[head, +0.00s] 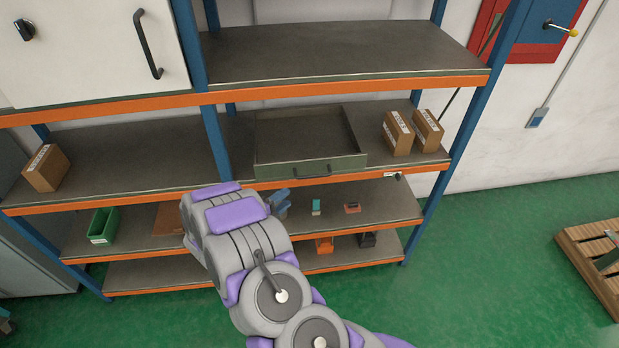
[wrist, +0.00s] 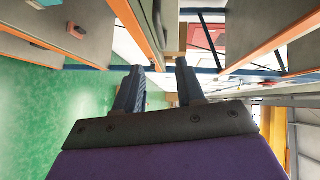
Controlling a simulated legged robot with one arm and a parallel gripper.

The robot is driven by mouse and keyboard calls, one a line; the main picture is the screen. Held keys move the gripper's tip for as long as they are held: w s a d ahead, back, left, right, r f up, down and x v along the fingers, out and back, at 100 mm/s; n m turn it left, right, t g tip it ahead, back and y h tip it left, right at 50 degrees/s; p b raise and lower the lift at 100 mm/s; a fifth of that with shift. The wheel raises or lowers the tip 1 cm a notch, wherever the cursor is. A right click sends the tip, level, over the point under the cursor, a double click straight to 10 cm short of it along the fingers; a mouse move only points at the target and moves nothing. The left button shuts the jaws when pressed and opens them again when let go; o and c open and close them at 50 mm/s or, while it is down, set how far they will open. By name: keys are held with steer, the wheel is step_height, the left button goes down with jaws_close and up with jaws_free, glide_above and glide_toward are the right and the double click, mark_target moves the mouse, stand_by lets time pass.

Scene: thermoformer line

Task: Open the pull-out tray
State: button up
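The pull-out tray (head: 311,163) is a shallow grey-green drawer on the middle level of the rack. Its front panel stands near the shelf's front edge, and its inside looks empty. A dark bar handle (head: 313,174) is on the front panel. My gripper (head: 279,203) shows only partly in the head view, below and left of the handle, with my arm covering the rest. In the wrist view my gripper (wrist: 160,74) has two dark fingers apart with nothing between them. It looks apart from the handle, though the exact distance is unclear.
Two cardboard boxes (head: 398,133) (head: 427,130) stand right of the tray. Orange beams and blue posts (head: 217,140) frame the rack. A green bin (head: 103,226) and small items sit on the shelf below. A wooden pallet (head: 590,250) lies at right; green floor between is clear.

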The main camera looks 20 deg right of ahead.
mark_target(312, 176)
steer(key=b+x, duration=0.1)
steer(key=x, duration=1.4)
steer(key=shift+w+d, duration=0.15)
jaws_close()
